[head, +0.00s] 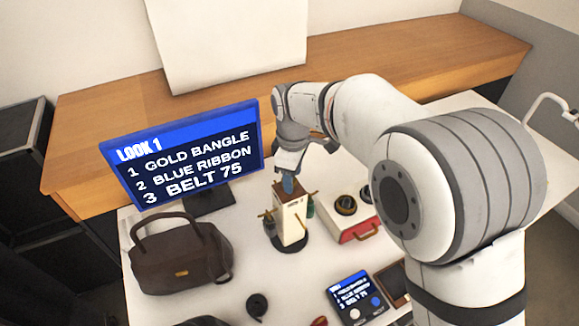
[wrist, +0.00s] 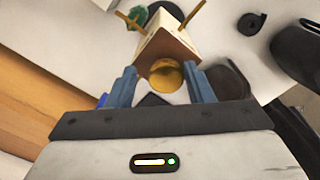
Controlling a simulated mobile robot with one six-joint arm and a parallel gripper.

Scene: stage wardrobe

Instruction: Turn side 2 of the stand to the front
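The stand (head: 291,222) is a pale upright block with a wooden top and side pegs, on a dark round base in the middle of the white table. A green item (head: 310,207) hangs at its right side. I cannot read any side number. My gripper (head: 288,184) points down at the stand's top. In the wrist view, the blue fingers of my gripper (wrist: 163,86) are apart, with a round gold knob (wrist: 167,74) on top of the stand (wrist: 165,45) between them. Gaps show beside the knob; I cannot tell whether either finger touches it.
A screen (head: 188,155) reading "LOOK 1" stands behind left, and a brown handbag (head: 180,258) at the left. A red-and-white box (head: 352,218) with dark round items is close at the right. A small display (head: 355,297) and a black roll (head: 257,306) lie in front.

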